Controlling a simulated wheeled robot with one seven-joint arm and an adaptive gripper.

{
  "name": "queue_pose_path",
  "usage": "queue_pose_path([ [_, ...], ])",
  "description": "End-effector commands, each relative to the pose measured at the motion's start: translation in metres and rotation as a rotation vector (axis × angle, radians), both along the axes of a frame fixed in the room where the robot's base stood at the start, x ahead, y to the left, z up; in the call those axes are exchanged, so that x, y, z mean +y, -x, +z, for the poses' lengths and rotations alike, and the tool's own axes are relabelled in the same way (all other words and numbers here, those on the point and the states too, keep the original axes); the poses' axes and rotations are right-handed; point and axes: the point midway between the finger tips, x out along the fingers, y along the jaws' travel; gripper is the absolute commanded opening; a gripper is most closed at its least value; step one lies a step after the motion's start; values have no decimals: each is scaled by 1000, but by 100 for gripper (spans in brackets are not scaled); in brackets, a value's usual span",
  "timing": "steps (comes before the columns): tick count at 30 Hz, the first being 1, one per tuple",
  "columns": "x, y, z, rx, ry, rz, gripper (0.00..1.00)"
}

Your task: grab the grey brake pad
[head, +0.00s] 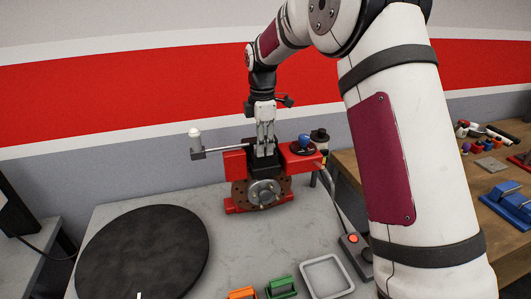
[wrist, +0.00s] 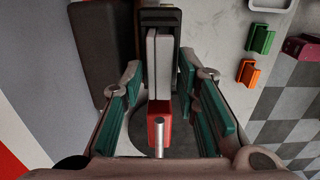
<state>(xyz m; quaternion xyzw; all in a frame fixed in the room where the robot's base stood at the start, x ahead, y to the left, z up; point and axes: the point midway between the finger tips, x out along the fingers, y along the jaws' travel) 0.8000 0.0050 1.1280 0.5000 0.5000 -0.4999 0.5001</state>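The grey brake pad (wrist: 152,65) appears to be the light grey upright plate between my fingers in the wrist view, with another grey plate close beside it. Below it in that view is a red block (wrist: 159,108) with a silver pin. In the head view, the red caliper fixture (head: 234,163) with its brown disc stands at the back of the grey table. My gripper (head: 265,149) points down into the top of this fixture; it also shows in the wrist view (wrist: 163,92). Its teal-padded fingers are open, with gaps either side of the plates. The pad is hidden in the head view.
A lever with a white knob (head: 195,133) sticks out left of the fixture; a blue knob (head: 304,142) sits right. A black round mat (head: 145,250), orange clip (head: 242,293), green clip (head: 281,288), grey tray (head: 327,259) and red-button box (head: 354,243) occupy the table.

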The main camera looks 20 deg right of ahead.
Motion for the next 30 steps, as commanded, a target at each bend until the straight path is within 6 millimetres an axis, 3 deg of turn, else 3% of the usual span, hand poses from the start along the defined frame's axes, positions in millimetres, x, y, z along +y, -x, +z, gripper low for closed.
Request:
queue_pose_path([
  [9,0,0,-8,0,0,0,28],
  [10,0,0,-8,0,0,0,26],
  [13,0,0,-8,0,0,0,3],
  [14,0,0,-8,0,0,0,0],
  [30,0,-1,2,-3,0,-1,0],
])
